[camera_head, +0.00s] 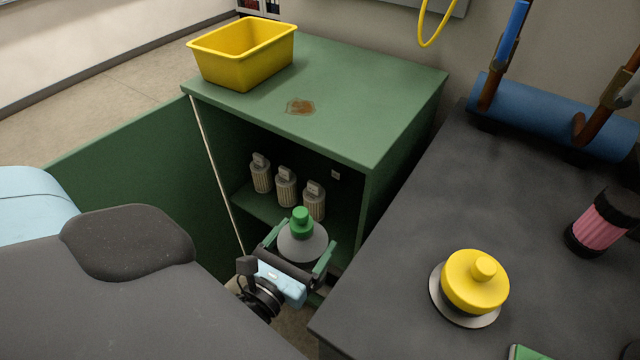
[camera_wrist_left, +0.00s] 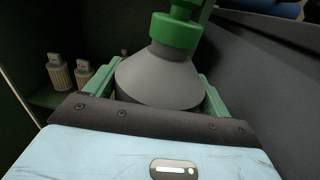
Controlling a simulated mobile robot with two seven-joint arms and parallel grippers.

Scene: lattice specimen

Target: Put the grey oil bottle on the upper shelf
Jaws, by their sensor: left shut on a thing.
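The grey oil bottle (camera_head: 303,243) has a green cap and stands roughly upright in the jaws of my left gripper (camera_head: 297,256), which is shut on it. It is in front of the open green cabinet. In the left wrist view the bottle (camera_wrist_left: 158,80) fills the space between the green fingers of the gripper (camera_wrist_left: 160,92); its lower part is hidden. The upper shelf (camera_head: 262,206) inside the cabinet is behind the bottle and bears several small ribbed grey containers (camera_head: 286,187). My right gripper is not in view.
The cabinet top (camera_head: 365,95) holds a yellow bin (camera_head: 245,65) and a brown stain. The cabinet door (camera_head: 130,165) stands open at left. A dark workbench (camera_head: 400,220) at right bears a yellow-topped round object (camera_head: 474,282), a pink-and-black cylinder (camera_head: 600,222) and a blue cylinder (camera_head: 555,115).

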